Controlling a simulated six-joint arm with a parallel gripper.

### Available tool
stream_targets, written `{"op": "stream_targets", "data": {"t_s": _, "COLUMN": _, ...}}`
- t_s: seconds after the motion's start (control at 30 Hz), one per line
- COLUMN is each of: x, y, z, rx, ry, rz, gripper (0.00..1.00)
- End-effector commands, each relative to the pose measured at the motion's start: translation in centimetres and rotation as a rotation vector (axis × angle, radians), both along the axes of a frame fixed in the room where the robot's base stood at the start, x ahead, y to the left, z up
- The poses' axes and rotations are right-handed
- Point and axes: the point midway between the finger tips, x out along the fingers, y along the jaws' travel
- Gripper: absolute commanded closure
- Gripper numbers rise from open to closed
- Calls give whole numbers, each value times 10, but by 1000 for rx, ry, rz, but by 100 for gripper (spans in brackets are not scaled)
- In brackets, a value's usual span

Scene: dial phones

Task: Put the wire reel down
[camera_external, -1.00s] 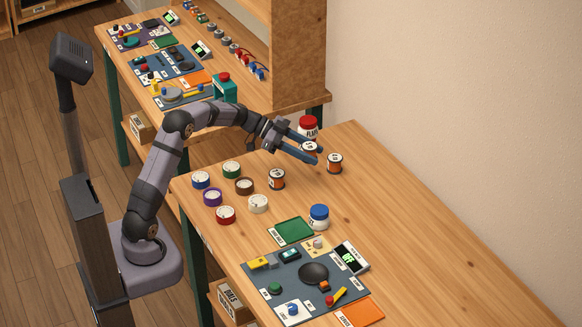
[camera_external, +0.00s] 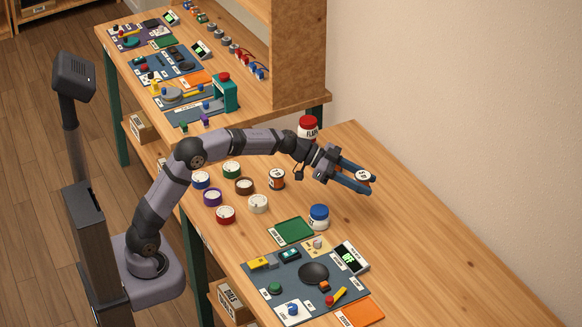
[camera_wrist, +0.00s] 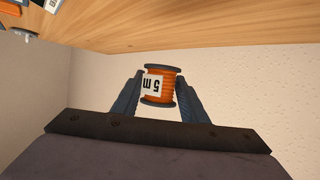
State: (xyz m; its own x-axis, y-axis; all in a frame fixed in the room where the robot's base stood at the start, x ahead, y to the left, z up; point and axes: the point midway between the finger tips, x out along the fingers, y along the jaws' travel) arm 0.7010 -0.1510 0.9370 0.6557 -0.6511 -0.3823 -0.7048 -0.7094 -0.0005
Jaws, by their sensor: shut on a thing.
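My gripper (camera_external: 367,182) is over the right part of the near bench, shut on a wire reel (camera_external: 362,177). In the wrist view the reel (camera_wrist: 163,86) sits between both fingers, with orange wire, dark flanges and a white label reading "5 m" upside down. It shows against the wall there, apart from the wood surface. The external view does not settle its height above the bench. A third reel, seen earlier, is not visible now, possibly behind my gripper.
A red-lidded jar (camera_external: 308,127) stands behind my wrist. A blue-lidded jar (camera_external: 319,216) stands in front. A green pad (camera_external: 294,230) and a control board (camera_external: 290,290) lie nearer. The bench right of my gripper is clear.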

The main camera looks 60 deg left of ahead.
Motion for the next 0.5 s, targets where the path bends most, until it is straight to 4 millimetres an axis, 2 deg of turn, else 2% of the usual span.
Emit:
{"op": "stream_targets", "data": {"t_s": 0.2, "x": 31, "y": 48, "z": -2, "rx": -1, "ry": 0, "rz": 262, "gripper": 85}}
{"op": "stream_targets", "data": {"t_s": 0.4, "x": 47, "y": 90, "z": -4, "rx": -2, "ry": 0, "rz": 472, "gripper": 85}}
{"op": "stream_targets", "data": {"t_s": 0.5, "x": 50, "y": 103, "z": -5, "rx": -1, "ry": 0, "rz": 535, "gripper": 85}}
